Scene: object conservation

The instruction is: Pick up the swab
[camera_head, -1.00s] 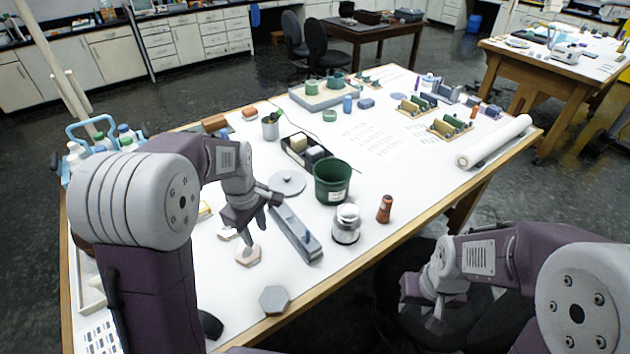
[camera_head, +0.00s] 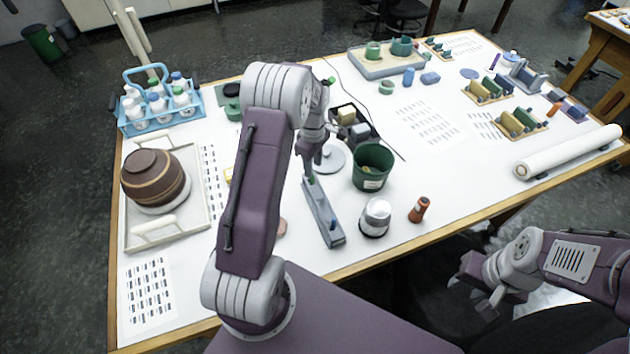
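I cannot make out a swab for certain. A long grey narrow tray (camera_head: 325,218) lies on the white tabletop, with a small blue piece at its near end. My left gripper (camera_head: 308,172) points down at the far end of this tray. Its fingers are small and partly merged with the tray end, so I cannot tell whether they are open or hold anything. My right gripper (camera_head: 484,290) hangs off the near table edge, away from the objects; its finger opening is unclear.
A green bin (camera_head: 372,168), a metal-lidded jar (camera_head: 375,218) and an orange-brown bottle (camera_head: 419,209) stand right of the tray. A brown pot (camera_head: 155,178) and blue bottle carrier (camera_head: 128,118) stand at left.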

